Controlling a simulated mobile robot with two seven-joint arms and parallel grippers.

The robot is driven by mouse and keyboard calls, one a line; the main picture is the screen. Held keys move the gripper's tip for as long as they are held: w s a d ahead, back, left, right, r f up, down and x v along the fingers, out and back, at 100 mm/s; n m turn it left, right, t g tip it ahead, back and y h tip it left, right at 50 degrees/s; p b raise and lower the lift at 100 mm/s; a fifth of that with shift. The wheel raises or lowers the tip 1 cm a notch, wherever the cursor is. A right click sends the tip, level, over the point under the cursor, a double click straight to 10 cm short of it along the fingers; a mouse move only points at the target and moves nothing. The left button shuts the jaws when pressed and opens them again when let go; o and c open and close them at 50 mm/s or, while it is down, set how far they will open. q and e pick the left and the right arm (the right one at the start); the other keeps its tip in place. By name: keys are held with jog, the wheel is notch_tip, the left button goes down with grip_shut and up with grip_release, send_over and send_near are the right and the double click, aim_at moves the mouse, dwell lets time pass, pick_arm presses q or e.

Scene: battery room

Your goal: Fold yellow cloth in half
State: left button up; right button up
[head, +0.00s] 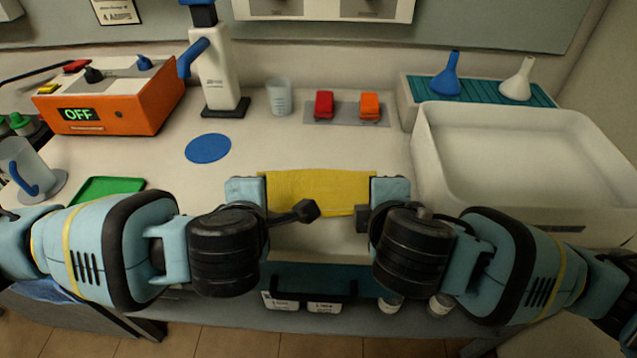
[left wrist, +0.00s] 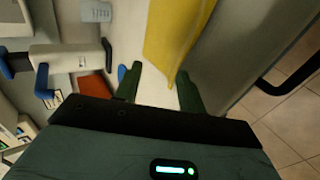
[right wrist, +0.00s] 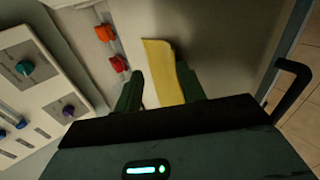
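The yellow cloth (head: 318,190) lies spread on the white counter in the middle of the head view, between my two grippers. My left gripper (head: 262,188) is at its left end and my right gripper (head: 375,190) is at its right end. In the left wrist view the cloth (left wrist: 176,35) reaches down towards the space between the parted fingers (left wrist: 159,86). In the right wrist view the cloth's end (right wrist: 163,72) lies between the parted fingers (right wrist: 161,90). Both grippers are open. My gripper bodies hide the cloth's ends in the head view.
A white tray (head: 425,165) stands close on the right. A blue disc (head: 208,148), a green tray (head: 85,190) and an orange OFF box (head: 150,117) are on the left. Red (head: 324,104) and orange (head: 369,105) pieces sit behind the cloth. The counter just behind the cloth is clear.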

pick_arm(q)
jog(key=s+r, duration=0.5)
jog(key=r, duration=0.3)
jog(key=shift+s+r, duration=0.2)
jog(key=shift+s, duration=0.2)
pick_arm(e)
jog(key=s+r, duration=0.5)
jog(key=r, duration=0.3)
jog(key=shift+s+r, duration=0.2)
jog(key=shift+s, duration=0.2)
pick_arm(q)
jog(key=shift+f, duration=0.1)
pick_arm(e)
jog(key=shift+f, duration=0.1)
